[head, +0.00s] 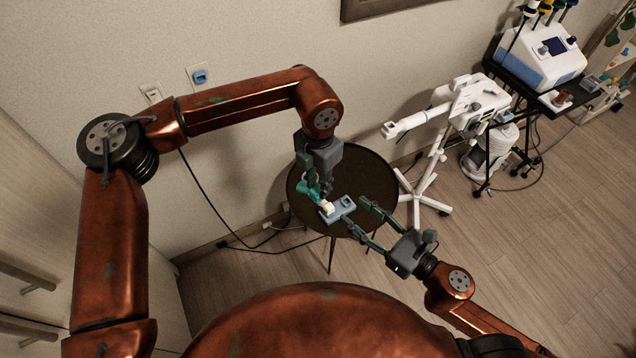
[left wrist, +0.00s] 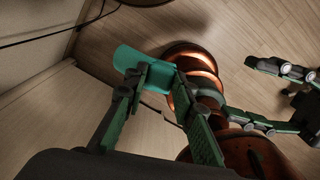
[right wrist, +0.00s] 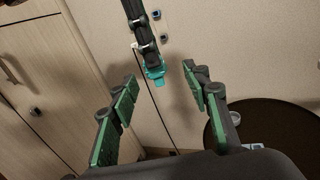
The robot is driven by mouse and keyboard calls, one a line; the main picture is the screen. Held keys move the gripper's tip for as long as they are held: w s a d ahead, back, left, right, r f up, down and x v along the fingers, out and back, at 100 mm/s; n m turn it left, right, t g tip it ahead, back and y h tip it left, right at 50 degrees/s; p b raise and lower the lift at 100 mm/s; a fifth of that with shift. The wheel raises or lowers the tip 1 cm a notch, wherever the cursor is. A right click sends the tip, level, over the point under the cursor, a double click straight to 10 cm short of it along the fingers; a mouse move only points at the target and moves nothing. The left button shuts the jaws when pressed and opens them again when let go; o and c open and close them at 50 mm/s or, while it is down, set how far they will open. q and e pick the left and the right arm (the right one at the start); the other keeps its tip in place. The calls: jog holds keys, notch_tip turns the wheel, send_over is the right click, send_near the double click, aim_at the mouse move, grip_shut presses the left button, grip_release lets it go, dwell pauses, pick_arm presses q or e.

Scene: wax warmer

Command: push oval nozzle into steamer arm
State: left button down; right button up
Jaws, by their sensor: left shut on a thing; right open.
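A teal piece (head: 305,187), which looks like the oval nozzle, is in my left gripper (head: 318,188), above the dark round table. In the left wrist view the teal nozzle (left wrist: 145,68) sticks out past the fingertips, which are shut on it. The right wrist view also shows the nozzle (right wrist: 155,73) at the left gripper's tips. My right gripper (head: 362,222) is open and empty at the table's front right; its fingers (right wrist: 160,92) stand wide apart. The white steamer arm (head: 402,127) reaches left from its wheeled stand, apart from both grippers.
The round table (head: 375,180) bears a blue-grey tray (head: 347,203) and a small white part (head: 327,208), close below my left gripper. The stand's wheeled base (head: 418,197) is beside the table. A trolley with a white-blue device (head: 540,62) stands at the back right.

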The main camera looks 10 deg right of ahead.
jog(key=w+d+f+m+h, duration=0.5)
jog(key=d+f, duration=0.3)
jog(key=f, duration=0.3)
jog(key=w+d+f+m+h, duration=0.2)
jog(key=w+d+f+m, duration=0.2)
jog(key=d+f+m, duration=0.6)
jog(key=s+d+f+m+g+h, duration=0.2)
jog(key=d+f+m, duration=0.2)
jog(key=f, duration=0.8)
jog(key=s+d+f+m+g+h, duration=0.1)
jog(key=s+d+f+m+h, duration=0.2)
jog(key=f, duration=1)
jog(key=s+d+f+m+g, duration=0.3)
jog(key=s+f+m+g, duration=0.2)
jog(key=s+f+m, duration=0.95)
jog(key=s+a+f+m+g, duration=0.2)
jog(key=s+a+f, duration=0.2)
jog(key=s+f, duration=0.4)
jog(key=s+a+f+m+g, duration=0.2)
jog(key=s+a+f, duration=0.3)
jog(key=s, duration=1.2)
notch_tip(320, 180, down, 4)
jog(key=shift+f+m+g+y, duration=0.1)
jog(key=shift+m+g+y, duration=0.25)
jog(key=shift+m, duration=0.3)
